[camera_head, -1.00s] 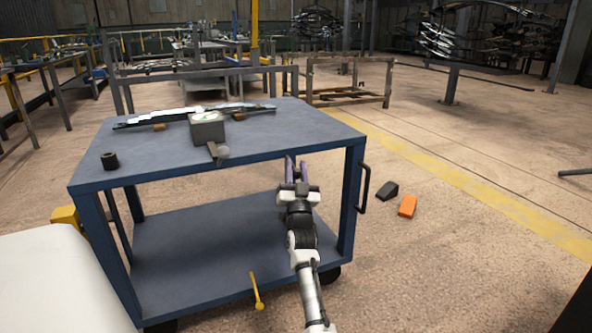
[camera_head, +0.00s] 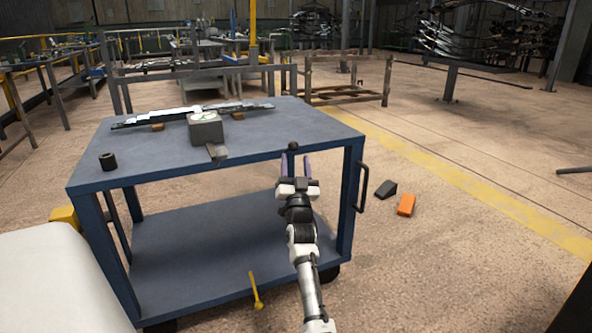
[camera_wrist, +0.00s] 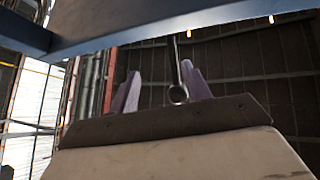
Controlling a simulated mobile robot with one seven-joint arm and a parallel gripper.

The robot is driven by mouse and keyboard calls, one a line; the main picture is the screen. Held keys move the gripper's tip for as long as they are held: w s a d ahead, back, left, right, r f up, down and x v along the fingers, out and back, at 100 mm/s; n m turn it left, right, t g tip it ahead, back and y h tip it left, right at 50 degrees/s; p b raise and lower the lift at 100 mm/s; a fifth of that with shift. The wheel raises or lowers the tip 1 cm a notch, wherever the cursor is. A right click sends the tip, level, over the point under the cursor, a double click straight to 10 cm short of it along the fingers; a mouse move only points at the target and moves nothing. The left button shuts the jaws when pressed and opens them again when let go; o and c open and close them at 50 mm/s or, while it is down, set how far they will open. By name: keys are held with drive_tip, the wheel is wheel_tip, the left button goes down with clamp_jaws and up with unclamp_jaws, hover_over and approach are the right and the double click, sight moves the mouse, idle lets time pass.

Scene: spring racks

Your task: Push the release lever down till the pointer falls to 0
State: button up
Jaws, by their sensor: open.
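A grey gauge box (camera_head: 207,131) with a pale dial (camera_head: 204,116) stands on the blue cart top (camera_head: 280,130). The pointer is too small to read. The release lever (camera_head: 217,153), a short grey-brown bar, sticks out from the box's front over the cart's near edge. My gripper (camera_head: 294,163) is open at the cart's front, right of the lever and apart from it. Its two purple fingers also show in the wrist view (camera_wrist: 160,88). A dark round-ended rod (camera_head: 293,147) shows between the fingers; I cannot tell what it is attached to.
A long metal leaf spring (camera_head: 155,119) lies behind the box on small brown blocks. A black cylinder (camera_head: 108,161) stands at the left. The cart edge (camera_wrist: 180,25) crosses the top of the wrist view. Black and orange wedges (camera_head: 406,204) lie on the floor at the right.

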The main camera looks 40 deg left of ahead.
wheel_tip(320, 180, up, 18)
drive_tip(key=p, duration=0.4)
drive_tip(key=shift+f, duration=0.15)
